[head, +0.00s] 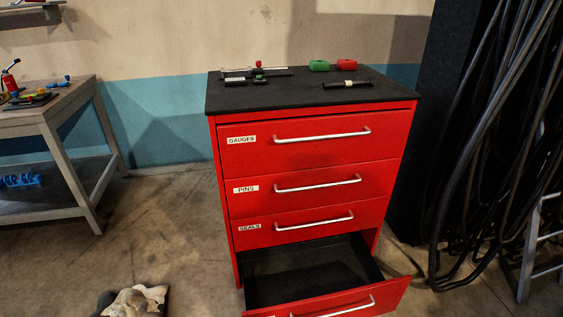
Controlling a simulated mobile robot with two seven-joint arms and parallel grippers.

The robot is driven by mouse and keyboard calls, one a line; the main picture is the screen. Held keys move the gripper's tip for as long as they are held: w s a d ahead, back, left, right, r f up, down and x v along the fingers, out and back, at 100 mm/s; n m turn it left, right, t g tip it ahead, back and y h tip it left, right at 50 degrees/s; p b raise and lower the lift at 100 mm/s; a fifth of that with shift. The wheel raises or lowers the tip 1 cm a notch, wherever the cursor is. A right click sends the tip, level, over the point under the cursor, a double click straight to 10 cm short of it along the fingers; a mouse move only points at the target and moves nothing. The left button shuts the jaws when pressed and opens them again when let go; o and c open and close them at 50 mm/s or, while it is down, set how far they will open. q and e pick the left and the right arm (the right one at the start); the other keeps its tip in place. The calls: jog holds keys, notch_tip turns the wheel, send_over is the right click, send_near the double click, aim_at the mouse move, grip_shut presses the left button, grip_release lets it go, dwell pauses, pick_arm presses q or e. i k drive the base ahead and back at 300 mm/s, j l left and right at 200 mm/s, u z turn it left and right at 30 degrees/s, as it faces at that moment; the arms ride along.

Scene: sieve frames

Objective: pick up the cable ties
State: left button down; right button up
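A thin black bundle with a pale band around its middle (348,84) lies on the black top of the red cabinet (300,95), near its right side. It looks like the cable ties, but it is small in the picture. Neither of my grippers is in the head view.
A workbench (50,115) stands left, pale rags (137,301) lie low left, and cables (500,150) hang right.

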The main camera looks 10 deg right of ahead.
aim_at(362, 82)
jog(key=z, duration=0.8)
